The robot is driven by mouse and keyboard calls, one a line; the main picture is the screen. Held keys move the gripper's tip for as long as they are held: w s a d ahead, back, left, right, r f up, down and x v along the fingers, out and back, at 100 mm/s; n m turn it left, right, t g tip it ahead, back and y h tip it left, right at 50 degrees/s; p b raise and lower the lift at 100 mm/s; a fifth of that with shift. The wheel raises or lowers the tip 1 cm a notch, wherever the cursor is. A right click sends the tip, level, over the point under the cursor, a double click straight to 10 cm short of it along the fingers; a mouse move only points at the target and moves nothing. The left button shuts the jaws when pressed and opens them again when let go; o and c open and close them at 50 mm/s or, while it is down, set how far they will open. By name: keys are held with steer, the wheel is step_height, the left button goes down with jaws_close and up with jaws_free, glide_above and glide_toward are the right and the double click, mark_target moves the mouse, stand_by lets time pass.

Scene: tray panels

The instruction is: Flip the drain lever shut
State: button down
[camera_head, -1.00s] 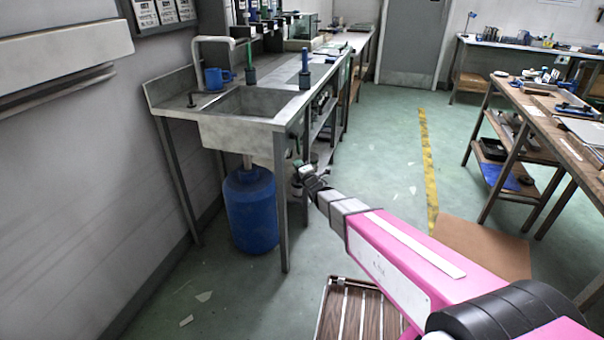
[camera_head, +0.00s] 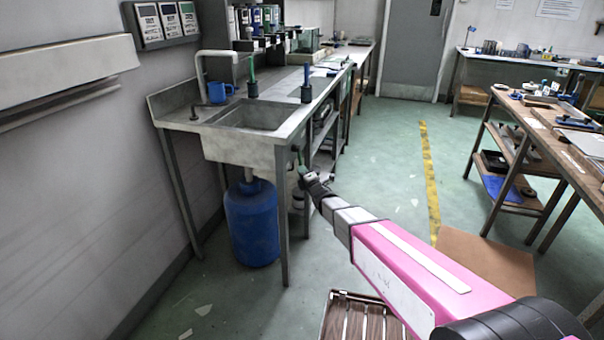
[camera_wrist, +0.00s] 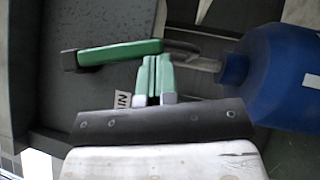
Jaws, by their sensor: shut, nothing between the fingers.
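The drain lever (camera_wrist: 120,52) is a green bar with a dark block at its left end. It lies across the wrist view, almost level in the picture, beside a grey surface. My gripper (camera_wrist: 157,62) is shut and empty. Its green fingertips are close to the lever's right end; I cannot tell whether they touch it. Part of a label reading "IN" (camera_wrist: 123,98) shows beside the fingers. In the head view my gripper (camera_head: 300,168) is by the right front corner of the metal sink (camera_head: 240,150), below its rim, where the lever is too small to make out clearly.
A blue drum (camera_head: 252,222) stands under the sink, and it also shows at the right of the wrist view (camera_wrist: 285,75). A sink leg (camera_head: 283,230) is just left of my gripper. A workbench (camera_head: 540,125) stands right; floor between is mostly clear.

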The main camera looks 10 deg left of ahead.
steer(key=w+r+n+g+y, duration=0.3)
steer(key=w+n+g+y, duration=0.2)
steer(key=n, duration=0.6)
steer(key=w+r+n+g+y, duration=0.4)
steer(key=w+n+g+y, duration=0.1)
steer(key=n, duration=0.5)
steer(key=shift+d+r+n+g+y, duration=0.25)
steer(key=shift+d+n+g+y, duration=0.25)
steer(key=shift+y, duration=0.9)
steer(key=shift+w+a+r, duration=0.1)
steer(key=shift+w, duration=0.05)
